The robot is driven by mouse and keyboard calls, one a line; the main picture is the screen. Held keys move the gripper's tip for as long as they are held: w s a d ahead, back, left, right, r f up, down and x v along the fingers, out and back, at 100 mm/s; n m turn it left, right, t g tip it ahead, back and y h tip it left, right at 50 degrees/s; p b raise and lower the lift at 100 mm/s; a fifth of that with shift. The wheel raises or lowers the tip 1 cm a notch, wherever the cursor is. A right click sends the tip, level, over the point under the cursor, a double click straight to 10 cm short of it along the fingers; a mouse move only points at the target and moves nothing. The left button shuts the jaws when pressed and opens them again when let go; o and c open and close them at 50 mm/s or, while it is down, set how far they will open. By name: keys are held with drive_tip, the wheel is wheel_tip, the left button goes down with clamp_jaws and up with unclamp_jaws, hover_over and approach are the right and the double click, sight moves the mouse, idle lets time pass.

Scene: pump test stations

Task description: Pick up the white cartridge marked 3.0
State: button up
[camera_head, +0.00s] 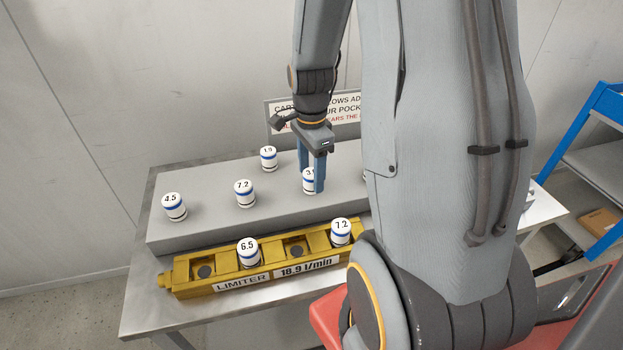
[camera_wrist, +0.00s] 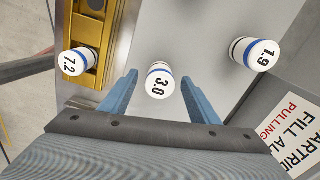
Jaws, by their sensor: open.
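The white cartridge marked 3.0 (camera_wrist: 160,82), with a blue band, stands on the grey block (camera_head: 210,222). In the wrist view it sits between and a little beyond the blue fingertips of my gripper (camera_wrist: 161,78). In the head view my gripper (camera_head: 314,190) points down in front of this cartridge (camera_head: 307,181), and a finger hides part of it. My gripper is open and empty. I cannot tell whether either finger touches the cartridge.
Other white cartridges on the block are marked 4.5 (camera_head: 174,207), 7.2 (camera_head: 244,193) and 1.9 (camera_head: 268,159). The yellow limiter rack (camera_head: 215,287) in front holds cartridges marked 6.5 (camera_head: 249,253) and 7.2 (camera_head: 341,232). A sign (camera_head: 348,103) stands behind the block.

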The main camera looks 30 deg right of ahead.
drive_tip(key=shift+f, duration=0.8)
drive_tip(key=c, duration=1.2)
drive_tip(key=shift+c, duration=0.2)
drive_tip(key=shift+r, duration=0.1)
